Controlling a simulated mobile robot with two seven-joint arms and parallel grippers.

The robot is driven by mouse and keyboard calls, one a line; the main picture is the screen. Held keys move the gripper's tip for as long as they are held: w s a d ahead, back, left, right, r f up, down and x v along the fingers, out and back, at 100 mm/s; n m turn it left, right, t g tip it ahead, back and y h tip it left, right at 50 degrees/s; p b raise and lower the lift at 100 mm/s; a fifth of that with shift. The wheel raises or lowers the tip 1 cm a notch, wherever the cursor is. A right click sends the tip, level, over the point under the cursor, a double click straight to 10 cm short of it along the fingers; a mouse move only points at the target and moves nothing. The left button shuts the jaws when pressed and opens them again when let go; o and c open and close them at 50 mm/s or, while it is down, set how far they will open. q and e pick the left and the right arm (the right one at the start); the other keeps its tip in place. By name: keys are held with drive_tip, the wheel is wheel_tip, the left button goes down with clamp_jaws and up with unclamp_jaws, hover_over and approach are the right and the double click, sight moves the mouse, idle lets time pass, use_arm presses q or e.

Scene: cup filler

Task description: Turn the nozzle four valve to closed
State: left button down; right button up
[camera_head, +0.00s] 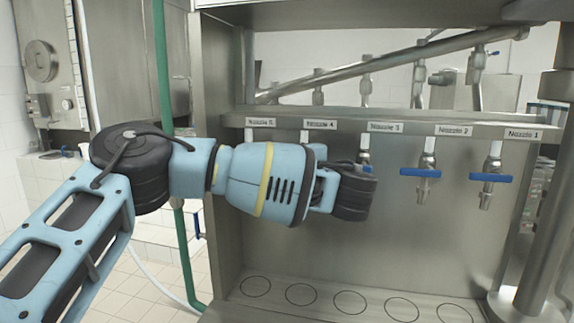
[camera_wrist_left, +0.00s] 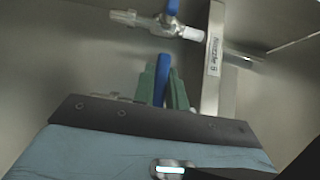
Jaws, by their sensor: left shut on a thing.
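The nozzle four valve sits under the "Nozzle 4" label (camera_head: 319,124) on the metal rail; my left arm hides it in the head view. In the left wrist view, its blue handle (camera_wrist_left: 162,68) stands between the green fingers of my left gripper (camera_wrist_left: 161,92), which is shut on it. The handle lies along the fingers, and its lower part is hidden by the gripper body. In the head view the black gripper body (camera_head: 354,196) shows in front of the panel, with its fingertips hidden. My right gripper is not in view.
The nozzle three valve (camera_head: 364,157) is close beside the gripper, partly covered. The nozzle two (camera_head: 421,172) and nozzle one (camera_head: 490,178) handles lie crosswise at right. The nozzle five valve (camera_wrist_left: 172,22) is close above in the wrist view. A circle-marked shelf (camera_head: 326,302) below is empty.

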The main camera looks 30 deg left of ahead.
use_arm(q)
drive_tip(key=shift+r, duration=0.1)
idle(0.3)
drive_tip(key=c, duration=1.4)
unclamp_jaws()
drive_tip(key=shift+c, duration=0.2)
drive_tip(key=shift+s+d, duration=0.15)
drive_tip(key=shift+d, duration=0.35)
drive_tip(key=v, duration=0.6)
drive_tip(key=shift+s+d, duration=0.25)
drive_tip(key=shift+s, duration=0.05)
